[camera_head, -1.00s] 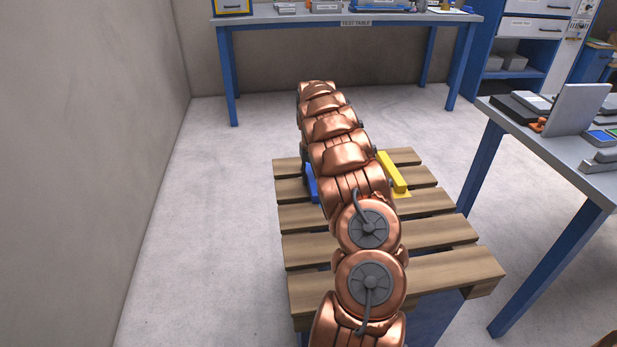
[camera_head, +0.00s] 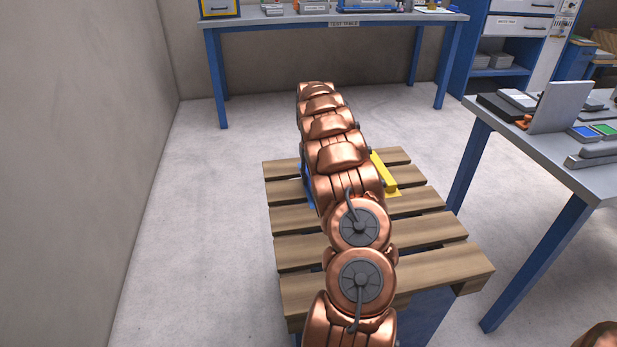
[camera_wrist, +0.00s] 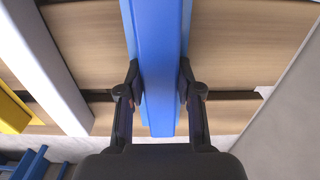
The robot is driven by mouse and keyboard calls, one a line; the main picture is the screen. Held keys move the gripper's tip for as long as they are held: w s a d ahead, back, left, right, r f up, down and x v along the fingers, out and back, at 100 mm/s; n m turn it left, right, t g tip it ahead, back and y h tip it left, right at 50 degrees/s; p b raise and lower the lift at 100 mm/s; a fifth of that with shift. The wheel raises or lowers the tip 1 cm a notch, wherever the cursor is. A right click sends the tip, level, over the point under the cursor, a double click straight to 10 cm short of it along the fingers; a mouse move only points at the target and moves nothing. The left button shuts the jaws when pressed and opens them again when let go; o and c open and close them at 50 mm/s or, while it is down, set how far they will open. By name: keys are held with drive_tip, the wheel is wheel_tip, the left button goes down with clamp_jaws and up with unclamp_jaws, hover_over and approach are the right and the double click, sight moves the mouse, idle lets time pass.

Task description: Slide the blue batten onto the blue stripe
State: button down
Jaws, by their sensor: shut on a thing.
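The blue batten (camera_head: 306,178) lies on the wooden pallet (camera_head: 290,219), mostly behind my arm in the head view. In the wrist view the blue batten (camera_wrist: 158,65) runs lengthwise between the two fingers of my gripper (camera_wrist: 160,88), which is shut on its sides. My gripper is hidden by my arm in the head view. A small patch of lighter blue (camera_head: 312,204) shows at the near end of the batten; it may be the blue stripe.
A yellow batten (camera_head: 384,172) lies on the pallet to the right of my arm. In the wrist view a pale grey bar (camera_wrist: 48,65) lies left of the blue batten. A workbench (camera_head: 560,160) stands to the right, and the test table (camera_head: 300,22) is at the back.

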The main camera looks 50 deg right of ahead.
drive_tip(key=shift+s+d, duration=0.1)
drive_tip(key=c, duration=0.7)
unclamp_jaws()
wheel_tip(320, 180, up, 12)
idle(0.4)
